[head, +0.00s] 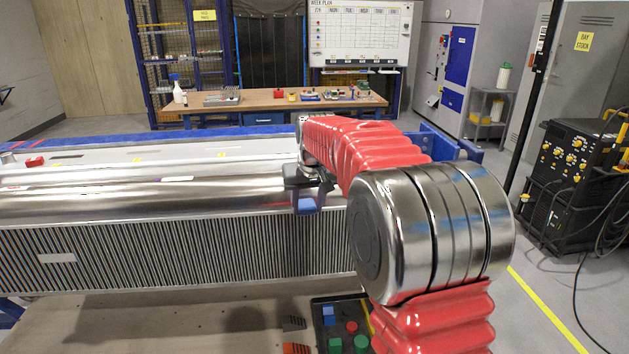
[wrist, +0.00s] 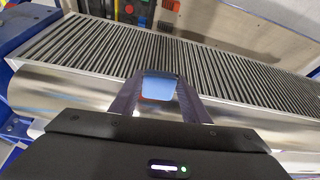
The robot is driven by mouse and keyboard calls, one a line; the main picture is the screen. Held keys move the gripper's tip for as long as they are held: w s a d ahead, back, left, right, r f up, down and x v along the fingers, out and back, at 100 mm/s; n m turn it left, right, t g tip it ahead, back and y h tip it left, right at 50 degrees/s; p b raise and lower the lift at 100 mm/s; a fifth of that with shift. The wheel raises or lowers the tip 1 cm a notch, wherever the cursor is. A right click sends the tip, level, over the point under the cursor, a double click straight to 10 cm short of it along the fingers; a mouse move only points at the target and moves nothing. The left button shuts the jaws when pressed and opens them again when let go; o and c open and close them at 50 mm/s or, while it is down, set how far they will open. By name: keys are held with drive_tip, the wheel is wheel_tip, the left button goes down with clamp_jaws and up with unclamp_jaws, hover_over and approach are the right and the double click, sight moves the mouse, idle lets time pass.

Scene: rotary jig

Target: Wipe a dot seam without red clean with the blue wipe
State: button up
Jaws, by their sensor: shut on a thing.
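My gripper (head: 307,190) is shut on the blue wipe (head: 306,205), which hangs at the front of the shiny rounded metal workpiece (head: 150,190). In the wrist view the wipe (wrist: 158,88) sits between the two dark fingers of my gripper (wrist: 158,97), over the metal surface (wrist: 75,95) near the ribbed strip. I cannot tell whether the wipe touches the metal. No dot seam can be made out on the visible metal; my arm hides its right part in the head view.
A ribbed panel (head: 180,255) runs along the jig's front. A dark tray (head: 325,315) with coloured buttons or blocks lies below it. A small red object (head: 35,162) sits at the jig's left. A workbench (head: 270,103) with a spray bottle (head: 177,88) stands behind.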

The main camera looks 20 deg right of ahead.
drive_tip(key=s+a+f, duration=0.3)
drive_tip(key=s+f, duration=0.2)
drive_tip(key=f, duration=0.4)
drive_tip(key=s+a+f+n, duration=0.1)
drive_tip(key=s+a+f, duration=0.3)
drive_tip(key=f, duration=0.5)
drive_tip(key=shift+s+a, duration=0.15)
drive_tip(key=shift+s, duration=1.05)
drive_tip(key=shift+s+a, duration=0.1)
